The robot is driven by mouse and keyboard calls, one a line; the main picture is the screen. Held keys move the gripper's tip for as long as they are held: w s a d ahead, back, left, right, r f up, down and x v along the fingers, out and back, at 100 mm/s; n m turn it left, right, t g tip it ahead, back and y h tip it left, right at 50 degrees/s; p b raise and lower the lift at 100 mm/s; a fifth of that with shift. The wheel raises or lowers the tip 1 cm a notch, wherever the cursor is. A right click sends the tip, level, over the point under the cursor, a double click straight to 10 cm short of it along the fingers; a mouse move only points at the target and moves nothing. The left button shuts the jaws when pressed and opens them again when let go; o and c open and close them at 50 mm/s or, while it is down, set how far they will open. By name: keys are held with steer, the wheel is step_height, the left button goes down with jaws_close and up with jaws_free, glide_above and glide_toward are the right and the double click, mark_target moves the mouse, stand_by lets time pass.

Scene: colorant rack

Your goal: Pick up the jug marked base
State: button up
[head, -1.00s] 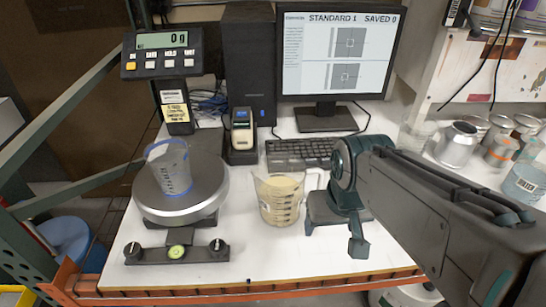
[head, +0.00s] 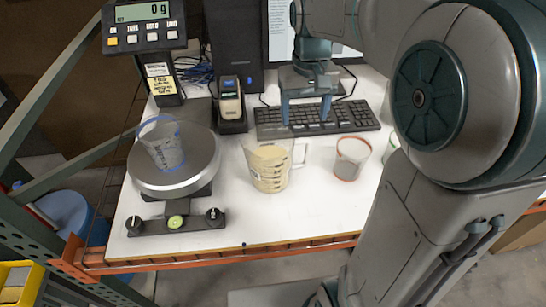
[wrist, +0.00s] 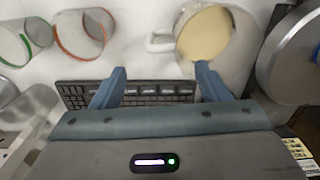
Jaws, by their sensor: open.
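A clear jug (head: 268,168) with cream-coloured liquid and dark scale marks stands upright on the white table, its handle to the right. I cannot read the word base on it. In the wrist view the jug (wrist: 207,35) shows from above at the top, its handle to the left. My gripper (head: 306,116) is open and empty, fingers pointing down above the keyboard, behind and to the right of the jug. In the wrist view my gripper (wrist: 160,80) has its fingers apart; the right fingertip overlaps the jug's near rim in the picture, and I cannot tell whether it touches.
A scale (head: 184,176) with a blue-rimmed cup (head: 163,148) on it stands left of the jug. An orange-rimmed cup (head: 350,158) stands to the right. The keyboard (head: 350,120) lies behind. The table between jug and front edge is clear.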

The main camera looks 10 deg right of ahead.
mark_target(303, 139)
step_height(303, 139, down, 8)
steer(key=shift+d+f+p, duration=0.1)
steer(key=shift+f+p, duration=0.1)
steer(key=shift+p, duration=0.35)
steer(key=c, duration=1.3)
jaws_close()
steer(key=shift+r, duration=0.2)
